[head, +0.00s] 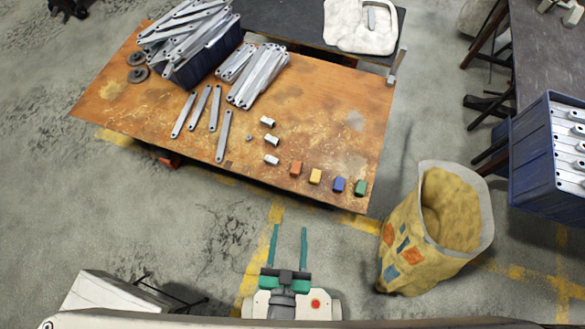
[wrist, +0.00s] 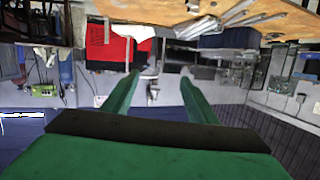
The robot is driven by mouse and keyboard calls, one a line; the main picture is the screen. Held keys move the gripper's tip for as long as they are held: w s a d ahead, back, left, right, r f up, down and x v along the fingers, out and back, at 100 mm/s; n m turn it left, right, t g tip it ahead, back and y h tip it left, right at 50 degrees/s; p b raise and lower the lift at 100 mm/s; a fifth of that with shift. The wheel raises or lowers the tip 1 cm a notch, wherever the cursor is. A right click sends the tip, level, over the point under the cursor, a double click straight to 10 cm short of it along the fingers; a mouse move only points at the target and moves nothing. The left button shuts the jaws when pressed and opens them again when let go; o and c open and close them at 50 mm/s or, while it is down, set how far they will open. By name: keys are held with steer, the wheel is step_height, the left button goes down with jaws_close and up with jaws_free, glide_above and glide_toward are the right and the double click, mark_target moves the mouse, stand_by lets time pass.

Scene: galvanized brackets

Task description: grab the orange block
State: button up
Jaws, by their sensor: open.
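The orange block (head: 296,168) stands on the rusty brown table (head: 130,112) near its front edge, at the left end of a row of blocks. To its right are a yellow block (head: 316,176), a blue block (head: 338,184) and a green block (head: 361,188). My gripper (head: 289,232) is open and empty, its two teal fingers pointing toward the table, short of the front edge in the head view and below the orange block in the picture. In the wrist view my gripper (wrist: 162,82) shows empty between its fingers; I cannot make out the orange block there.
Loose brackets (head: 224,136) and a heaped dark blue bin (head: 205,62) occupy the table's left and back. A patterned sack (head: 410,250) stands on the floor at right. A blue crate (head: 530,170) is far right.

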steer(key=w+a+f+m+h, duration=0.1)
steer(key=w+a+f, duration=0.1)
steer(key=w+f, duration=1)
steer(key=g, duration=0.2)
glide_toward(295, 168)
steer(key=shift+h, duration=0.4)
steer(key=shift+x, duration=5.3)
steer(key=shift+a, duration=0.2)
steer(key=c, duration=1.2)
